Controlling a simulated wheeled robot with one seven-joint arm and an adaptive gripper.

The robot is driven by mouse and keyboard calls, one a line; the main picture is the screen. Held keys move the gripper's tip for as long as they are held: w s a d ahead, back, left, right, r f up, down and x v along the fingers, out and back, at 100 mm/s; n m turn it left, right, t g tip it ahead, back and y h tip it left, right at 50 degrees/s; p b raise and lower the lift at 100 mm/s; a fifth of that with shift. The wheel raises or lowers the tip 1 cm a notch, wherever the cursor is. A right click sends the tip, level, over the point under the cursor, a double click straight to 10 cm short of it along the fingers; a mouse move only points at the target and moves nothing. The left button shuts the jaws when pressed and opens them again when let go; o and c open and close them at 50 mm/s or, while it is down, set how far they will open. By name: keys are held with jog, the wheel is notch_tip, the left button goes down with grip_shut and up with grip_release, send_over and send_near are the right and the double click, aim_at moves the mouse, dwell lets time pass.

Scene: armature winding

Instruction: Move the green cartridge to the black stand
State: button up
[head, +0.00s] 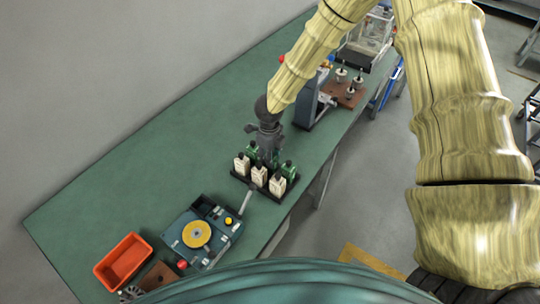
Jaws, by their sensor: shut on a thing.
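My gripper (271,158) points down over a black rack (271,194) on the green bench. The rack holds several cream cartridges (259,176) in its near row and green ones behind. One green cartridge (289,170) stands at the right of the back row, and another (252,149) shows at the left. My gripper is shut on a green cartridge between these two, mostly hidden by the fingers and the cream cartridges. I cannot tell whether it is lifted clear of the rack. No other black stand can be made out for certain.
A blue winding machine with a yellow disc (196,234) and a raised lever (247,201) sits in front of the rack. An orange bin (122,261) lies at the near left. A wooden board with spools (345,93) stands farther back. The bench left of the rack is clear.

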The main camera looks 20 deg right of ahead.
jog(key=o, duration=1.3)
jog(key=shift+c, duration=0.2)
jog(key=shift+r, duration=0.15)
jog(key=shift+r+p, duration=1.95)
jog(key=shift+r, duration=0.2)
notch_tip(320, 180, up, 12)
